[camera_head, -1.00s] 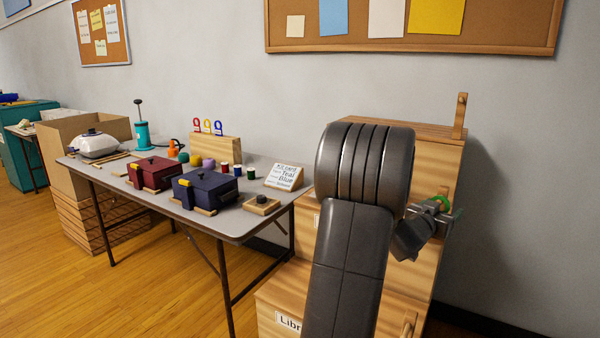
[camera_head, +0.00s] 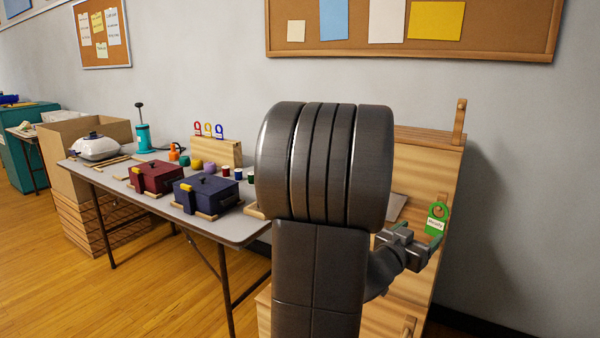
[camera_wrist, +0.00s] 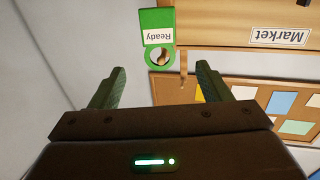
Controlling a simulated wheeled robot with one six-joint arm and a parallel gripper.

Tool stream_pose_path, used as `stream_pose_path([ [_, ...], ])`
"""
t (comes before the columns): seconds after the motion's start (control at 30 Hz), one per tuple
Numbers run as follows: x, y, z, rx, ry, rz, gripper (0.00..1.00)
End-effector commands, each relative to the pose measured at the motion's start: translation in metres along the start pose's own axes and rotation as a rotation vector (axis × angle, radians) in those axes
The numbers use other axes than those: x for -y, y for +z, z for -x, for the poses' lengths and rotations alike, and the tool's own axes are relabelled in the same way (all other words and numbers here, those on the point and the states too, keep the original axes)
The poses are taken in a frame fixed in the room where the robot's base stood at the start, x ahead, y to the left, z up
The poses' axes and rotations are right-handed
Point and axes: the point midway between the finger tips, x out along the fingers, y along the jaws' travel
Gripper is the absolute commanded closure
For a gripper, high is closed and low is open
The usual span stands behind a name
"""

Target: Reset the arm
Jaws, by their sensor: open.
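My gripper (camera_head: 418,250) is at the right in the head view, in front of the wooden stand (camera_head: 440,160). It is open and empty between its two green fingers in the wrist view (camera_wrist: 161,82). A green tag marked "Ready" (camera_wrist: 158,22) hangs by its ring on a wooden peg, beyond the fingertips and apart from them. The tag also shows just above the gripper in the head view (camera_head: 436,220). My arm hides much of the stand and the table's right end.
The grey table (camera_head: 232,230) on the left holds a red box (camera_head: 155,177), a blue box (camera_head: 206,193), spools and a small rack with colored tags (camera_head: 215,150). A corkboard (camera_head: 490,35) is on the wall. A "Market" label (camera_wrist: 279,36) is on the stand.

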Motion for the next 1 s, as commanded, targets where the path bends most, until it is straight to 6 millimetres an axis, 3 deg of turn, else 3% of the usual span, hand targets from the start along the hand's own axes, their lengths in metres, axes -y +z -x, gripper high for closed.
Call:
stream_pose_path([
  [0.73,0.005,0.013,-0.15,0.011,0.002,0.006,0.29],
  [0.77,0.005,0.01,-0.152,0.01,0.001,0.006,0.29],
  [0.87,0.002,0.0,-0.135,0.009,-0.001,0.006,0.29],
  [1.0,-0.004,0.0,-0.11,0.01,-0.001,0.007,0.29],
])
